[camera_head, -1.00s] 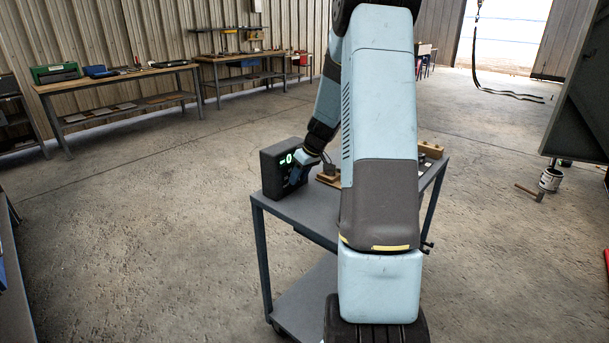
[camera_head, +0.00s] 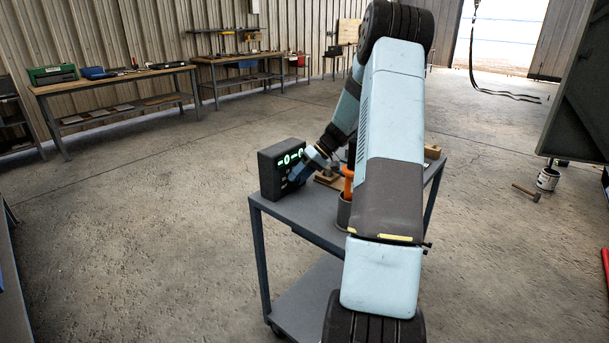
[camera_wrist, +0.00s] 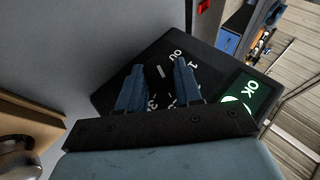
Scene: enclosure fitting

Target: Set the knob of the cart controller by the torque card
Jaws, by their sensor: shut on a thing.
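The controller (camera_head: 268,181) is a black box with a lit green display, standing at the left end of the grey cart (camera_head: 300,215). My gripper (camera_head: 294,178) is at its front face in the head view. In the wrist view the blue fingers of my gripper (camera_wrist: 159,68) stand on either side of the dark knob (camera_wrist: 160,88) and are shut on it. A white line shows between the fingertips, and dial numbers around them are partly covered. I cannot make out a torque card.
A grey cup (camera_head: 343,214) with an orange-handled item stands on the cart, partly behind my arm. A wooden block (camera_head: 432,151) lies at its far right. Workbenches (camera_head: 120,80) line the back wall.

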